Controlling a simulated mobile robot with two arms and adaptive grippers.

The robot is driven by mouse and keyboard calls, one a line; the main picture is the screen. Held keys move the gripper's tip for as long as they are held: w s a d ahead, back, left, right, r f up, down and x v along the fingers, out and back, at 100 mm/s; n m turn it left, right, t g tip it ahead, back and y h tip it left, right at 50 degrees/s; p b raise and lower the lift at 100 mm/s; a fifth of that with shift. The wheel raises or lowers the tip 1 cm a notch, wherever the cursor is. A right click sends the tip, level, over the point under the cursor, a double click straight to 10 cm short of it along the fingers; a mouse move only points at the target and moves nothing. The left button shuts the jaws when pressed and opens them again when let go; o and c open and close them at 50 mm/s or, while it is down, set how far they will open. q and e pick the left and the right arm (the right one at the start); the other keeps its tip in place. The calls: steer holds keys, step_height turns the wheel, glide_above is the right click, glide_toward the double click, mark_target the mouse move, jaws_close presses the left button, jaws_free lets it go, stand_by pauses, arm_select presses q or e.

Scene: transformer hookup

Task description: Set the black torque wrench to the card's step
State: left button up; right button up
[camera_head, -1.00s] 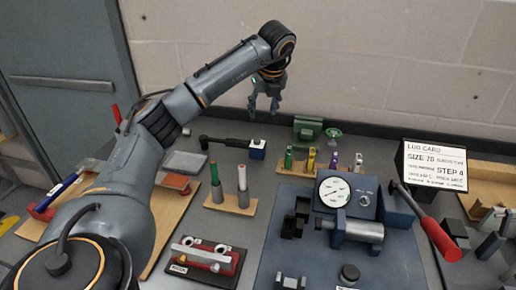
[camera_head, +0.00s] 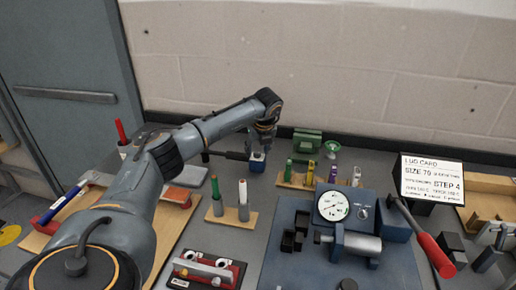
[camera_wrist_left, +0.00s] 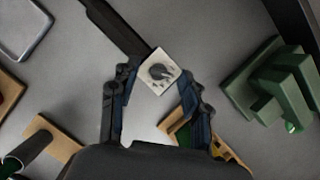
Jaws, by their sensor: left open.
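The black torque wrench (camera_wrist_left: 122,28) lies on the bench, its dark handle running to the upper left in the left wrist view. At its end is a pale square block with a dark round dial (camera_wrist_left: 158,72). In the head view the wrench (camera_head: 232,155) is partly hidden by my left arm. My left gripper (camera_head: 261,148) points down over the dial block. In the left wrist view the open gripper (camera_wrist_left: 152,105) has its fingers on either side, with the dial just beyond the tips. The card (camera_head: 432,180) stands at the right and reads STEP 4 and SIZE 70.
A green clamp-like object (camera_wrist_left: 275,85) stands right of the dial. A wooden rack (camera_head: 320,182) with coloured pieces is nearby. A blue press with a gauge (camera_head: 333,206) and a red-handled lever (camera_head: 437,255) stands to the right.

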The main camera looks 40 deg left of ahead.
arm_select(q)
steer(key=shift+c, duration=0.2)
jaws_close()
steer(key=shift+m, duration=0.4)
steer(key=shift+s+a+f+m+t+h+b, duration=0.1)
steer(key=shift+m+t+h+b, duration=0.3)
steer(key=shift+m, duration=0.6)
steer(key=m+t, duration=0.1)
steer(key=m, duration=0.1)
steer(key=shift+a+m+h+b, duration=0.1)
steer(key=shift+m+h+b, duration=0.2)
steer(key=shift+b, duration=0.1)
steer(key=m+h, duration=0.1)
steer(key=m, duration=0.2)
steer(key=shift+s+a+m, duration=0.1)
steer(key=shift+m, duration=0.2)
steer(key=shift+a+m+t+h, duration=0.1)
steer(key=shift+m+t+h, duration=0.35)
steer(key=shift+m, duration=0.75)
steer(key=shift+m+h, duration=0.25)
steer(key=shift+m, duration=0.05)
